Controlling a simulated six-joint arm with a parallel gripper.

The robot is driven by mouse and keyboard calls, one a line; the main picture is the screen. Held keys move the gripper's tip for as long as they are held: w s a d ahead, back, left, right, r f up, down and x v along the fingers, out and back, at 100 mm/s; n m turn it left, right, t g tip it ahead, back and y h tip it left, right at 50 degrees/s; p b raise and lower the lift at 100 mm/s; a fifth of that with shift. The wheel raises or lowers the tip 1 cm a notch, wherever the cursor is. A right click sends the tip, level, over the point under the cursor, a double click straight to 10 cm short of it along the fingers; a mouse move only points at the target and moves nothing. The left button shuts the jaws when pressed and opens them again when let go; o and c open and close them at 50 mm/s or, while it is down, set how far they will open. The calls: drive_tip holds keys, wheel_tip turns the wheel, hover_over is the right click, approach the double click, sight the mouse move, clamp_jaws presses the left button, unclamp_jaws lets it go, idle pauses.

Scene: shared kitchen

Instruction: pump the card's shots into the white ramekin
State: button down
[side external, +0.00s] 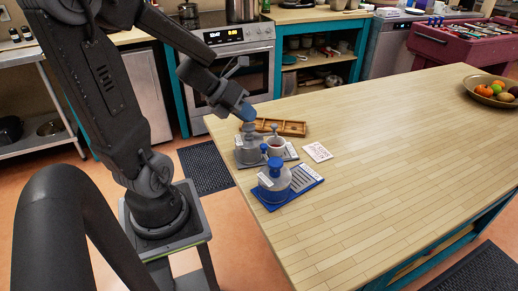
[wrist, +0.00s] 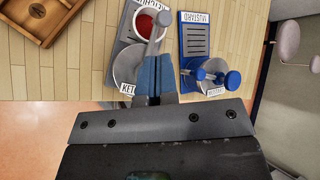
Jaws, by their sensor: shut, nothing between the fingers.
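The white ramekin (side external: 275,151) stands on the grey tray beside the grey ketchup pump (side external: 247,152) and holds red sauce; its rim (wrist: 136,21) shows in the wrist view. The ketchup pump's grey nozzle (wrist: 156,35) reaches over the ramekin. My gripper (side external: 246,112) is shut and empty, directly above the ketchup pump's head; in the wrist view its blue fingers (wrist: 153,76) hide that head. I cannot tell whether they touch it. The blue mustard pump (side external: 275,181) stands on a blue tray. The card (side external: 317,152) lies flat on the table; its writing is too small to read.
A wooden compartment tray (side external: 284,128) lies behind the ketchup tray, and shows at the upper left in the wrist view (wrist: 45,17). A fruit bowl (side external: 488,94) sits at the far right. The wide table (side external: 390,150) between is clear.

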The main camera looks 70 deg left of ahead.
sight(247, 125)
drive_tip(key=shift+r, duration=0.55)
drive_tip(key=shift+r, duration=0.1)
drive_tip(key=shift+r, duration=2.9)
drive_tip(key=shift+f, duration=3.05)
drive_tip(key=shift+f, duration=0.1)
idle(0.3)
drive_tip(key=shift+f, duration=0.35)
drive_tip(key=shift+f, duration=0.25)
idle(0.4)
